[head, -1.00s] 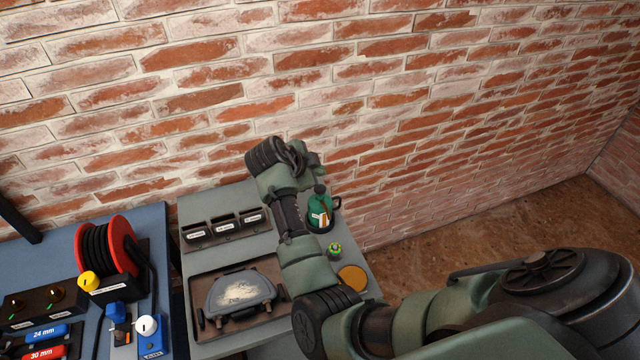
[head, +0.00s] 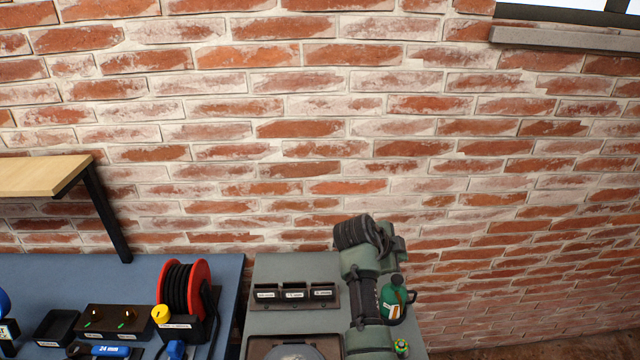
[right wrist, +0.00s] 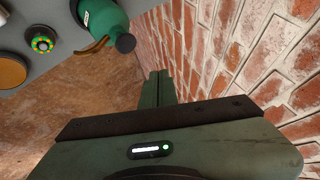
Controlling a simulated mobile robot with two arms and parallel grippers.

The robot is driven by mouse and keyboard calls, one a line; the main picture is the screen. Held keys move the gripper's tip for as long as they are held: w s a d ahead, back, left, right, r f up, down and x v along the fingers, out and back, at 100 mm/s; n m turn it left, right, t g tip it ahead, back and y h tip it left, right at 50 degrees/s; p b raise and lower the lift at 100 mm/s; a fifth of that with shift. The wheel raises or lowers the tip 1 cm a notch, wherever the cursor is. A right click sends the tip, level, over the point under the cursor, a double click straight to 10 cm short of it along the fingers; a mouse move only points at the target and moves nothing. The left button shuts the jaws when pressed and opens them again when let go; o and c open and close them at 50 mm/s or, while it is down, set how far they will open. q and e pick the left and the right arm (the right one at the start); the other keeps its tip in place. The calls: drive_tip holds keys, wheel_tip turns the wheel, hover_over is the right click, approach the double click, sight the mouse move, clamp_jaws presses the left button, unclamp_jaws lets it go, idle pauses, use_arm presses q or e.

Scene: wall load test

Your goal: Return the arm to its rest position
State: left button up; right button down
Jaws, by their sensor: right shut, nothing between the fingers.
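My right arm (head: 366,290) is green and dark grey and reaches up over the grey bench in the head view. Its wrist is bent near the brick wall, left of and above a green bottle (head: 396,300). My right gripper (head: 398,250) is partly hidden behind the wrist there. In the right wrist view its two green fingers (right wrist: 158,86) are together with nothing between them, and the bottle (right wrist: 104,20) stands apart from them. My left gripper is not in view.
The brick wall (head: 300,130) rises behind the grey bench (head: 268,322). Black bins (head: 295,294) stand on the bench left of my arm. A red cable reel (head: 186,298) stands on the blue bench (head: 60,275), and a wooden shelf (head: 45,176) juts out above it.

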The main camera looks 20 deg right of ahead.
drive_tip(key=s+a+f+n+t+y, duration=0.1)
drive_tip(key=s+f+n+y, duration=0.1)
drive_tip(key=s+f+n, duration=0.35)
drive_tip(key=s+a+f+n+y, duration=0.1)
drive_tip(key=s+a+f+n, duration=0.15)
drive_tip(key=s+n, duration=0.55)
drive_tip(key=s+a+n+y, duration=0.3)
drive_tip(key=s+a+n, duration=0.25)
drive_tip(key=s, duration=0.45)
drive_tip(key=s+a+n+y, duration=0.3)
drive_tip(key=s+a+n, duration=0.3)
drive_tip(key=s, duration=0.4)
wheel_tip(320, 180, down, 32)
drive_tip(key=s+a+g+b, duration=0.1)
drive_tip(key=s+g+b, duration=0.1)
drive_tip(key=b, duration=0.3)
drive_tip(key=s+d+f+g+b, duration=0.1)
drive_tip(key=s+d+f+b, duration=0.1)
drive_tip(key=s+f, duration=1.4)
wheel_tip(320, 180, down, 4)
drive_tip(key=shift+s+d+r+b, duration=0.1)
drive_tip(key=shift+s+d+b, duration=0.3)
drive_tip(key=shift+b, duration=0.5)
